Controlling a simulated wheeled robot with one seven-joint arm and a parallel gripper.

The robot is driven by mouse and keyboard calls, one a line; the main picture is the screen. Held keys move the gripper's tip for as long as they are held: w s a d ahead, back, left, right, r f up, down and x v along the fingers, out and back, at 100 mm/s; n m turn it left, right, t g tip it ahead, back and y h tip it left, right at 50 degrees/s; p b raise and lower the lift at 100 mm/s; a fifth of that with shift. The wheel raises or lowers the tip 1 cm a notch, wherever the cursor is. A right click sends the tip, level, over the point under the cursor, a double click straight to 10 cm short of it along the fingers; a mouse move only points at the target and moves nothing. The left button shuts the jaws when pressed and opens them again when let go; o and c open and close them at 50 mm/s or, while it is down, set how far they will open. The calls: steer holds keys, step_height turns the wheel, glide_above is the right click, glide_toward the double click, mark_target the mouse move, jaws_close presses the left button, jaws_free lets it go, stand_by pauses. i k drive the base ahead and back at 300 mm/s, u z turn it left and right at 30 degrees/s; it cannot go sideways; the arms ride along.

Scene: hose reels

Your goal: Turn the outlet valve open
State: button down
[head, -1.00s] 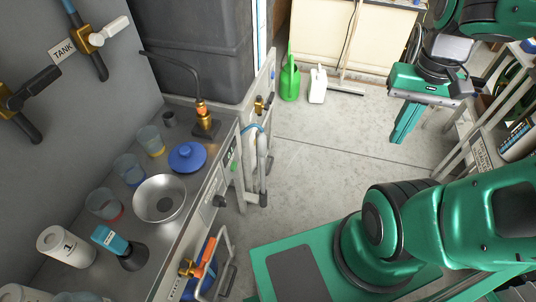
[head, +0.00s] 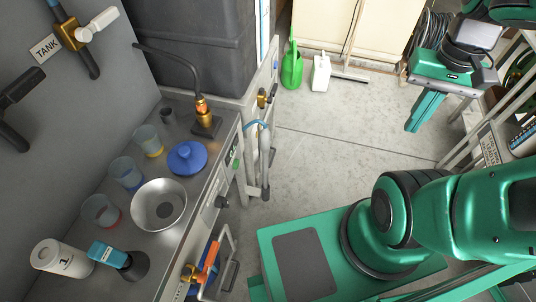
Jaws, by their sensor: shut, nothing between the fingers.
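Several valves show, and I cannot tell which is the outlet valve. A brass valve with an orange lever (head: 208,260) is low on the bench front at the bottom. A small brass tap (head: 262,98) sits on the bench's far end. A brass valve with a white handle (head: 97,25) is on the wall by a TANK label. A black-handled valve (head: 20,90) is at the left edge, partly cut off. My gripper (head: 413,128) is shut and empty, pointing down over the floor at upper right, well away from all these valves.
The metal bench (head: 180,215) holds a steel bowl (head: 175,190), a blue lid (head: 187,157), cups and a white roll (head: 62,258). A green watering can (head: 291,70) and white jug (head: 321,74) stand on the floor. A rack (head: 490,150) is at right. The middle floor is clear.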

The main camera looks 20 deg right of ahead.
mark_target(276, 85)
steer(key=k, duration=1.3)
steer(key=z, duration=0.35)
steer(key=i, duration=1.75)
